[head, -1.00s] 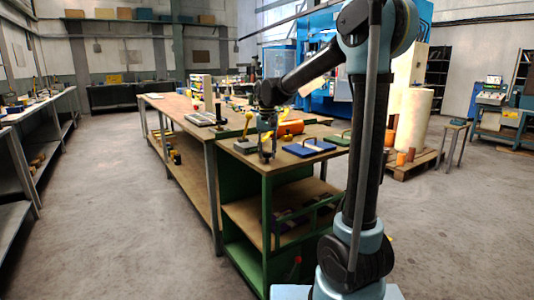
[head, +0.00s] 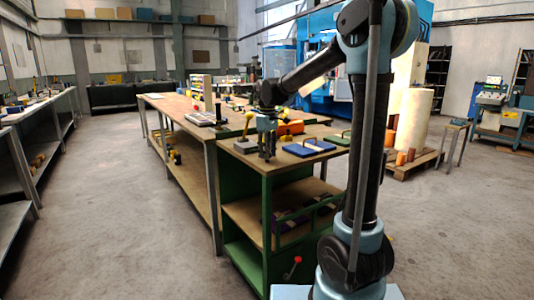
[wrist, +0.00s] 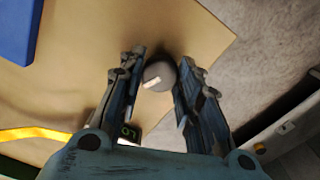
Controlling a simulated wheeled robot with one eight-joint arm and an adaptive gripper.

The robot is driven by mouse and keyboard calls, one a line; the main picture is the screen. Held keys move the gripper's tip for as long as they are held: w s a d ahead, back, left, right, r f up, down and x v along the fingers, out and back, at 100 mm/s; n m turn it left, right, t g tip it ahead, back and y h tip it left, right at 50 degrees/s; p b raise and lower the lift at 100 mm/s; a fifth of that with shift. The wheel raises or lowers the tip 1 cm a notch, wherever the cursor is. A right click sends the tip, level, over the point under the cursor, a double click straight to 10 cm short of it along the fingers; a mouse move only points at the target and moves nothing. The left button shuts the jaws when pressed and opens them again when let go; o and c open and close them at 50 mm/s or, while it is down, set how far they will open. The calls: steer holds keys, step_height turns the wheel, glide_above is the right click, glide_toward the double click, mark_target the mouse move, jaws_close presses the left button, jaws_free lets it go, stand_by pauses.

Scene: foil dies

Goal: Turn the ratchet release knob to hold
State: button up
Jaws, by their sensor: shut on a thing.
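The knob (wrist: 159,72) is a dark grey round piece with a short white bar on its face. It shows in the wrist view between the two fingers of my gripper (wrist: 160,76), near an edge of the wooden top. My gripper is shut on it, with one finger on each side; the fingers hide its sides. The white bar lies slightly tilted, toward the lower left of the knob face. In the head view my gripper (head: 267,153) points down at the near corner of the green bench, and I cannot make out the knob there.
A blue corner (wrist: 22,28) and a yellow strip (wrist: 30,133) show in the wrist view. Floor left of the bench is clear.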

steer(key=n, duration=0.4)
steer(key=shift+n, duration=0.3)
stand_by(0.4)
steer(key=o, duration=1)
steer(key=shift+o, duration=0.2)
step_height(320, 180, up, 12)
steer(key=shift+d, duration=0.1)
